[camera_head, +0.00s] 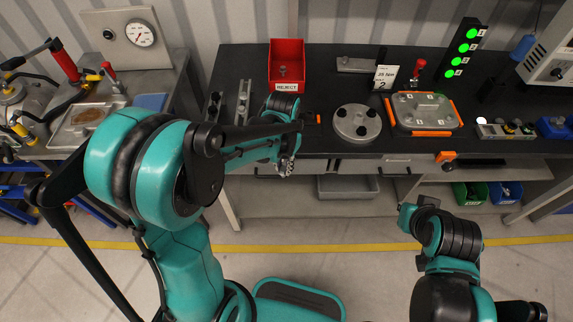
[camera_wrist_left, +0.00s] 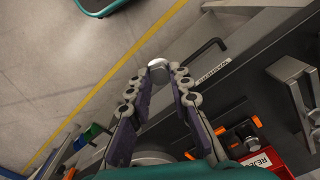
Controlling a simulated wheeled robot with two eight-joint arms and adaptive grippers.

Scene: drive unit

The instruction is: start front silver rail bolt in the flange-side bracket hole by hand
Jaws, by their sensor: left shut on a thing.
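My left gripper (camera_head: 287,167) is over the front edge of the bench, left of the round grey flange (camera_head: 357,124). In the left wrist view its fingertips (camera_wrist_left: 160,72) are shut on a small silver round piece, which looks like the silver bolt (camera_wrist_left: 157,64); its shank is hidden. In the head view the bolt is too small to make out clearly. A narrow silver rail part (camera_head: 243,102) lies on the bench left of the red bin, apart from the gripper. I cannot tell which bracket hole is the flange-side one. My right gripper cannot be made out.
A red REJECT bin (camera_head: 286,66) stands behind the left gripper. An orange-edged tray (camera_head: 424,112) lies right of the flange. A torque card (camera_head: 385,77) and a green-lit panel (camera_head: 463,52) stand farther back. Drawer fronts (camera_head: 350,165) run below the bench edge.

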